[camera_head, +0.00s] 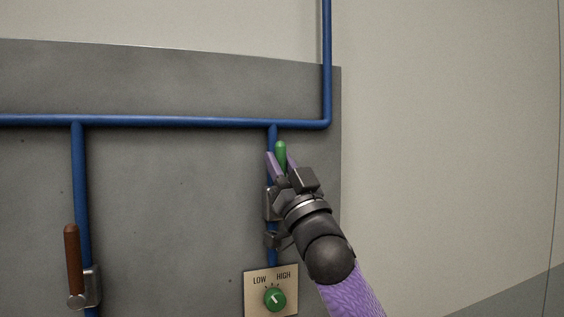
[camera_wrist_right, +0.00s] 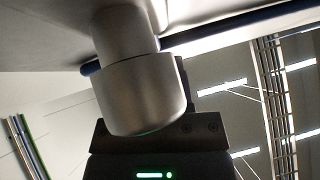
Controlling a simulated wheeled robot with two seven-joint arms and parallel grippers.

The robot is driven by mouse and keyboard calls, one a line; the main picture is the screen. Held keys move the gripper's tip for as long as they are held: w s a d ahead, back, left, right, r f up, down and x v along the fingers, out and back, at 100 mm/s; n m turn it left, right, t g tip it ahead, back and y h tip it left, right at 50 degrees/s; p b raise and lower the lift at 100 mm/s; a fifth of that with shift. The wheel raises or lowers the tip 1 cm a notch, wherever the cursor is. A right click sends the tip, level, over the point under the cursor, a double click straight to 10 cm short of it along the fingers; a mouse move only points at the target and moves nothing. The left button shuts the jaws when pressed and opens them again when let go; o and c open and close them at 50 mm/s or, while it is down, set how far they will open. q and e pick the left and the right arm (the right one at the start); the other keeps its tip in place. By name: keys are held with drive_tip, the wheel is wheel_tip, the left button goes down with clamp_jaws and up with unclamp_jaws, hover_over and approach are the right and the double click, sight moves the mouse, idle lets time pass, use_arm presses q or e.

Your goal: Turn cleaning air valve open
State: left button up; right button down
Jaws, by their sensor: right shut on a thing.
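A valve with a green handle (camera_head: 281,152) sits on the right vertical blue pipe (camera_head: 272,136), on the grey panel. The handle points up, nearly in line with the pipe. My right gripper (camera_head: 279,165) is shut on the green handle, with its purple fingers around it and the green tip showing above. The gripper and wrist hide much of the valve; metal valve parts (camera_head: 269,240) show beside them. In the right wrist view a grey metal cylinder (camera_wrist_right: 140,95) covers the middle, and the fingertips cannot be made out. My left gripper is in neither view.
A second valve with a brown handle (camera_head: 72,257) is on the left vertical pipe, its handle up. A LOW/HIGH plate with a green knob (camera_head: 275,299) is just below my right gripper. A horizontal blue pipe (camera_head: 180,121) crosses above. Right of the grey panel (camera_head: 180,220) is bare wall.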

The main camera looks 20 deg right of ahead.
drive_tip(key=shift+w+f, duration=0.1)
drive_tip(key=shift+f, duration=0.1)
drive_tip(key=c, duration=0.5)
unclamp_jaws()
drive_tip(key=shift+r, duration=0.1)
drive_tip(key=b+v, duration=0.4)
drive_tip(key=v, duration=0.6)
drive_tip(key=shift+b, duration=0.35)
